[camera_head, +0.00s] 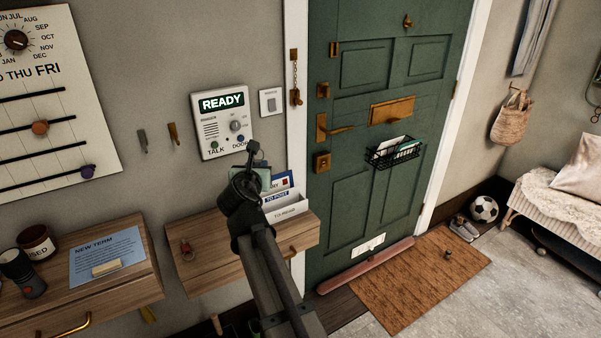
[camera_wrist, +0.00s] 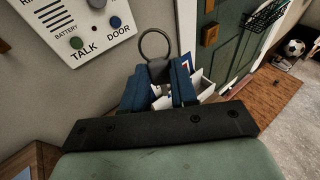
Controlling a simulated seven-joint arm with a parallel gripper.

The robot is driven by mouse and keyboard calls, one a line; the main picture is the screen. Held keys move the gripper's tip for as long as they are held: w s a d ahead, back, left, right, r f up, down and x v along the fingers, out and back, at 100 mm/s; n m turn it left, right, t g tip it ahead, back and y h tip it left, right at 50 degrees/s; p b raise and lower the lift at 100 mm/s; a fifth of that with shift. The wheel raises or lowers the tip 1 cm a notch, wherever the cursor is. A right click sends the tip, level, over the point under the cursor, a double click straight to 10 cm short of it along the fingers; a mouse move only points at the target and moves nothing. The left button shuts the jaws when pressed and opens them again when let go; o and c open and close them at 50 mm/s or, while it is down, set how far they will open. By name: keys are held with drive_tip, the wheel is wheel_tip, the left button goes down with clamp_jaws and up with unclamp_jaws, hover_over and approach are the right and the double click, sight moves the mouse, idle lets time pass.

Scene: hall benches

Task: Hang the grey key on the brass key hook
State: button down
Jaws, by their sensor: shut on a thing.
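My gripper (camera_head: 252,168) is raised in front of the wall intercom. In the wrist view its two blue fingers (camera_wrist: 160,88) are shut on the grey key (camera_wrist: 159,70). The key's round ring stands up above the fingertips; its lower part is hidden between them. In the head view the key (camera_head: 254,148) shows as a small dark shape at the gripper's tip. The brass key hook (camera_head: 173,134) is on the wall left of the intercom, to the left of my gripper and apart from the key.
A grey hook (camera_head: 143,141) is left of the brass one. The intercom (camera_head: 222,121) reads READY; it fills the upper left of the wrist view. Below are a wooden shelf (camera_head: 215,262) with a red-tagged key (camera_head: 187,250) and a white letter holder (camera_head: 288,207). A green door (camera_head: 340,215) stands right.

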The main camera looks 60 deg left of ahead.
drive_tip(key=s+a+r+n+g+y, duration=0.1)
drive_tip(key=s+a+g, duration=0.1)
drive_tip(key=s, duration=0.6)
drive_tip(key=s+a+r+n+g+y, duration=0.2)
drive_tip(key=s, duration=0.7)
drive_tip(key=shift+n, duration=0.3)
drive_tip(key=shift+a+r, duration=0.1)
drive_tip(key=shift+a, duration=0.1)
drive_tip(key=a+f, duration=0.2)
drive_tip(key=a, duration=0.7)
drive_tip(key=shift+a+f, duration=0.15)
drive_tip(key=shift+a, duration=0.2)
idle(0.4)
drive_tip(key=c, duration=0.8)
unclamp_jaws()
drive_tip(key=shift+d, duration=0.15)
